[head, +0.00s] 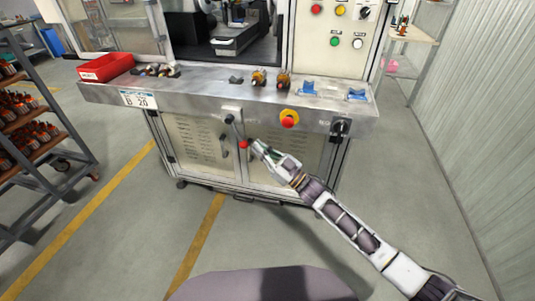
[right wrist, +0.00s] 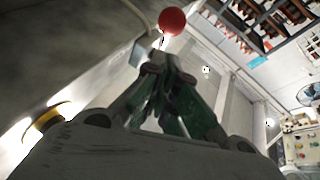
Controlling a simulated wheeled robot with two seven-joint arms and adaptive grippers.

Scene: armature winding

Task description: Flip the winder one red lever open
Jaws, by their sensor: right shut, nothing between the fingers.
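The winder (head: 205,88) is a pale machine with a metal front ledge. Its lever hangs from the ledge front and ends in a red ball (head: 243,145), pointing down in the head view. The red ball also shows at the top of the right wrist view (right wrist: 172,21), just beyond the fingertips. My right gripper (head: 254,145) is shut and empty, with its fingertips just right of the red ball. I cannot tell whether they touch it. The fingers show green in the right wrist view (right wrist: 160,62). My left gripper is not in view.
A red emergency button (head: 289,119) on a yellow base and a black rotary switch (head: 340,128) sit on the ledge front, right of the lever. A red bin (head: 106,67) and several small parts lie on the ledge. A shelf rack (head: 40,140) stands at left.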

